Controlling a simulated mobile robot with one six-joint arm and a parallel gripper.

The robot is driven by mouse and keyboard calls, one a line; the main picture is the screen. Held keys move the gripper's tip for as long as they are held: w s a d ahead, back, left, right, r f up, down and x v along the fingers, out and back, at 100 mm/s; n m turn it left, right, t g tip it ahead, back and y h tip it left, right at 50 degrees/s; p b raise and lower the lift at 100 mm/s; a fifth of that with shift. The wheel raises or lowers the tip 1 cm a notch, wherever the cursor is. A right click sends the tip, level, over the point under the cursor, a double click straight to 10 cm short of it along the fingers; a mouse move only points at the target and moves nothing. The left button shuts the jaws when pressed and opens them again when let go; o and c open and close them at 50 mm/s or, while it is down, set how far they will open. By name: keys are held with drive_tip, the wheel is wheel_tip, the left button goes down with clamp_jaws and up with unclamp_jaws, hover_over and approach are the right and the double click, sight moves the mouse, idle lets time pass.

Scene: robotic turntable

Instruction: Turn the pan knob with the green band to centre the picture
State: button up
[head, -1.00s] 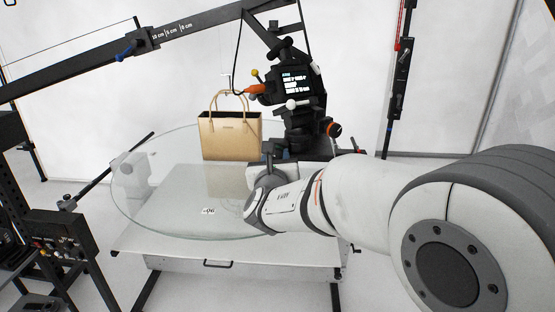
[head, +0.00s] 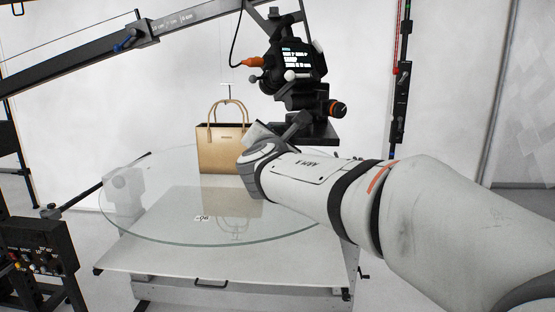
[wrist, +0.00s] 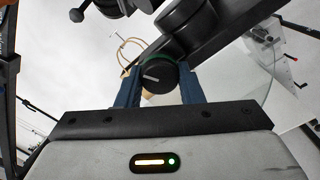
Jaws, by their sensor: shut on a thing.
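The pan knob (wrist: 157,80) is black with a white pointer line, and its green band (wrist: 159,58) shows at its far edge in the wrist view. The blue fingers of my gripper (wrist: 160,88) are shut on it, one on each side. In the head view the knob and fingers are hidden; my wrist lies just below the camera head. The black camera (head: 297,62) with a lit screen hangs from the crane. The screen's text is too small to read. A tan handbag (head: 222,148) stands upright on the glass turntable (head: 150,215).
A black control panel (head: 45,250) stands at lower left. The front of the glass is clear except for a small label (head: 202,218).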

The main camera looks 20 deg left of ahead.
drive_tip(key=shift+f+m+b, duration=0.1)
drive_tip(key=shift+m+b, duration=1.1)
drive_tip(key=shift+b, duration=0.3)
drive_tip(key=o, duration=1)
drive_tip(key=shift+c, duration=0.2)
drive_tip(key=b+v, duration=0.1)
drive_tip(key=v, duration=0.6)
drive_tip(key=shift+s, duration=0.4)
